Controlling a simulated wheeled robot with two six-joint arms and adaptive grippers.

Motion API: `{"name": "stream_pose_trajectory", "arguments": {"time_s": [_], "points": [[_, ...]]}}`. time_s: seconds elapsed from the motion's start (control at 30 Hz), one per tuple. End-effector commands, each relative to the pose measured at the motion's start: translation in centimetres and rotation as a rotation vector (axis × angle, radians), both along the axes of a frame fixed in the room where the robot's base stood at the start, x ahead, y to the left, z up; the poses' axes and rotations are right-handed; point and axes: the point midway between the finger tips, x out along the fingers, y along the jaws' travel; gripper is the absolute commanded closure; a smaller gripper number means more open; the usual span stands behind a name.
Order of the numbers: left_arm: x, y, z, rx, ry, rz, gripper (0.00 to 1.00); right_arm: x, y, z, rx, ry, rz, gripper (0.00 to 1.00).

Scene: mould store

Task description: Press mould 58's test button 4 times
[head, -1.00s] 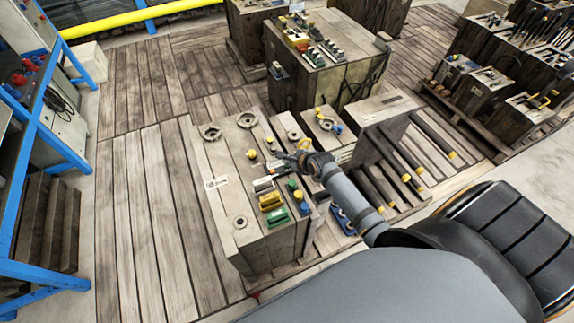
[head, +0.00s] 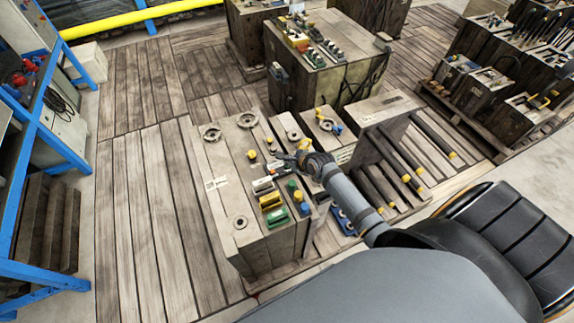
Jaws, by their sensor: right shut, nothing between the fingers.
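The large grey mould (head: 228,205) stands in the middle of the head view, with a small white label (head: 216,183) on its top; its number is too small to read. Its top carries two ring fittings, a yellow knob (head: 252,155), a yellow block (head: 270,201), a green block (head: 277,217) and small green knobs. I cannot tell which fitting is the test button. My right gripper (head: 279,161) is shut and empty over the right part of the mould's top, close to the small fittings. Whether its tips touch anything is unclear. My left gripper is out of view.
A second mould with dark bars (head: 377,153) adjoins on the right. Another mould (head: 310,75) with connectors stands behind. A blue rack (head: 62,150) is at the left. The plank floor (head: 150,200) between rack and mould is clear.

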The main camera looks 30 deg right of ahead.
Motion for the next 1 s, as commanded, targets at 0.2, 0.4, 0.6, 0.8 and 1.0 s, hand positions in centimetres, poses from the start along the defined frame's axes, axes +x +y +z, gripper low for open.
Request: {"name": "stream_pose_trajectory", "arguments": {"time_s": [0.2, 0.4, 0.6, 0.8, 1.0], "points": [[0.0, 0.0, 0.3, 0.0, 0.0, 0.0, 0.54, 0.0, 0.0, -0.6, 0.0, 0.001, 0.0, 1.0], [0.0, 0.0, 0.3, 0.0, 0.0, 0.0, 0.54, 0.0, 0.0, -0.8, 0.0, 0.0, 0.0, 1.0], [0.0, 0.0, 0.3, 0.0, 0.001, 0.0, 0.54, 0.0, 0.0, -0.8, 0.0, 0.0, 0.0, 1.0], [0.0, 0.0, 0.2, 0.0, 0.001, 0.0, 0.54, 0.0, 0.0, -1.0, 0.001, 0.0, -0.001, 1.0], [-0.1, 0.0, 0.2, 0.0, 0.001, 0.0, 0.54, 0.0, 0.0, -1.3, 0.0, 0.0, 0.0, 1.0]]}}
